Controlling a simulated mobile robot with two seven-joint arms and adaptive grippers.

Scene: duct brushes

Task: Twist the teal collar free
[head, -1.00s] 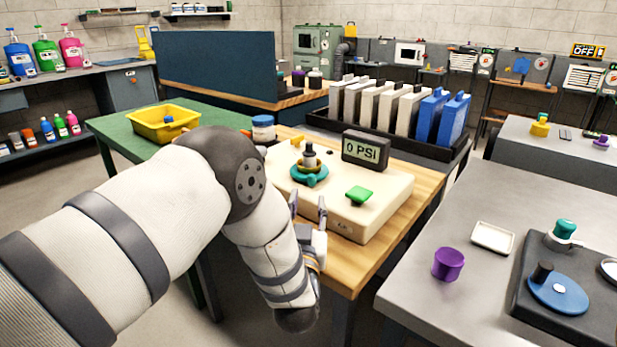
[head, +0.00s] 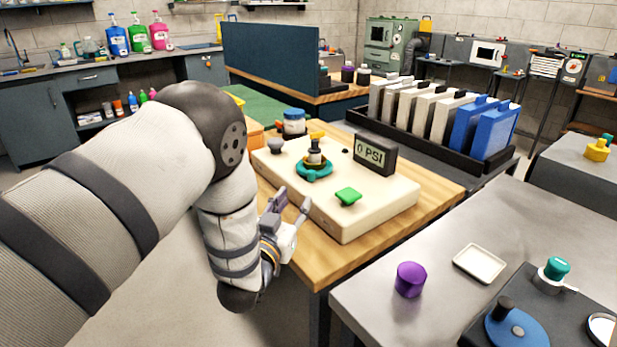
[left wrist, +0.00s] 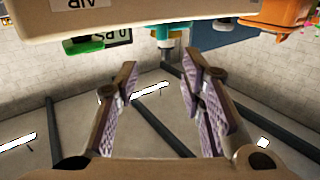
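The teal collar (head: 314,172) sits around the base of a dark fitting (head: 315,146) with a yellow top, on the cream panel box (head: 390,205). A small teal tab sticks out at its front. In the left wrist view the teal collar (left wrist: 167,30) shows at the top, beyond the fingers. My left gripper (head: 293,200) is in front of the box's near edge, apart from the collar. Its two fingers (left wrist: 160,80) are spread with nothing between them. My right gripper is not in view.
A white jar with a blue lid (head: 294,122) stands behind. A rack with white and blue binders (head: 440,115) is behind right. A purple cup (head: 410,279) stands on the grey table.

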